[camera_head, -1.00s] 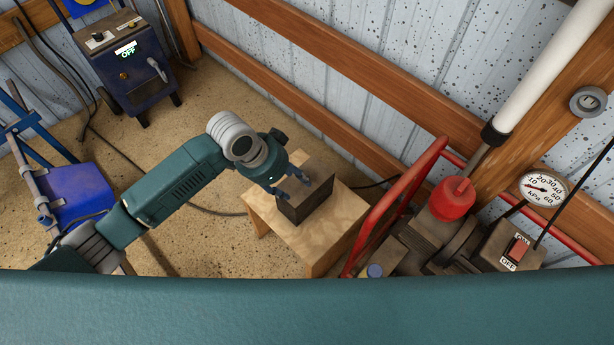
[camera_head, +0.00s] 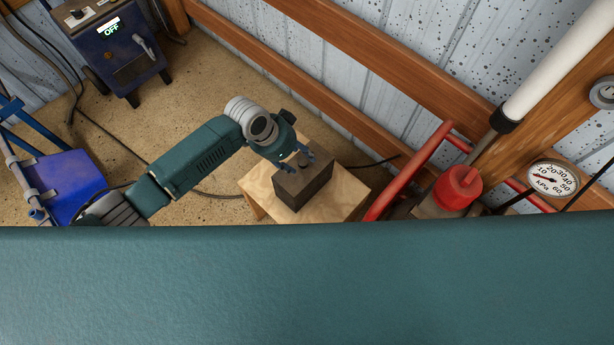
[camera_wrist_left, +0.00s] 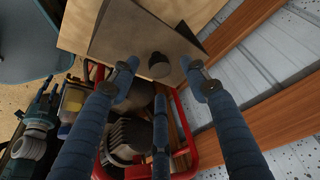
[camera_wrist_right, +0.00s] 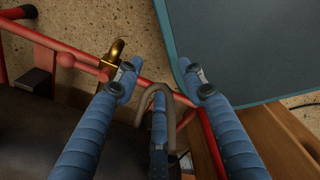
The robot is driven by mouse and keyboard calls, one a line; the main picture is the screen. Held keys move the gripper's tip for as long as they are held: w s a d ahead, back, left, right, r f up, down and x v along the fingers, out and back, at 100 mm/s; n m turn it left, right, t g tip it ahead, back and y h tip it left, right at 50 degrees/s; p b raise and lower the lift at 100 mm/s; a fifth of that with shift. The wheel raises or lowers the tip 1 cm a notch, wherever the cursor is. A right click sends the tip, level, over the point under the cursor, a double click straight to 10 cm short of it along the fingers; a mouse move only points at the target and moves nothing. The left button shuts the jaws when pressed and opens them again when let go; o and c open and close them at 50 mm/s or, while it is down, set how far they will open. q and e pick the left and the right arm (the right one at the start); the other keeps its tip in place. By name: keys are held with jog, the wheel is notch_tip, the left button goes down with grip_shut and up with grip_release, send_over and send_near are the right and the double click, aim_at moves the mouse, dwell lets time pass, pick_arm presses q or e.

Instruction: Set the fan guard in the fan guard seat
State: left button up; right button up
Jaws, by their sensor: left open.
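I cannot pick out the fan guard or its seat for certain in any view. A dark grey block (camera_head: 310,187) sits on the wooden stool. My left gripper (camera_head: 297,161) is just above the block's top. In the left wrist view the open left fingers (camera_wrist_left: 160,64) stand on either side of a short dark round knob (camera_wrist_left: 158,66) on the block, with no clear contact. My right gripper (camera_wrist_right: 166,80) shows only in its own wrist view, open and empty, above a red tube frame (camera_wrist_right: 72,55) with a bent grey tube loop (camera_wrist_right: 154,92) and a brass fitting (camera_wrist_right: 118,50).
The wooden stool (camera_head: 345,190) stands near the wall. A red-framed machine with a red cap (camera_head: 457,188) and a gauge (camera_head: 553,180) is to its right. A blue welder-like box (camera_head: 122,58) reads OFF. My own teal body part covers the lower head view.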

pick_arm(q)
jog(key=shift+x, duration=1.1)
grip_shut()
jog(key=shift+w+d+r, duration=0.1)
jog(key=shift+r, duration=0.05)
pick_arm(e)
jog(key=shift+w+d, duration=0.1)
jog(key=shift+w, duration=0.05)
jog(key=shift+w, duration=0.3)
pick_arm(q)
jog(key=shift+r, duration=0.6)
notch_tip(320, 180, up, 19)
pick_arm(e)
jog(key=shift+r, duration=0.3)
pick_arm(q)
jog(key=shift+f, duration=0.1)
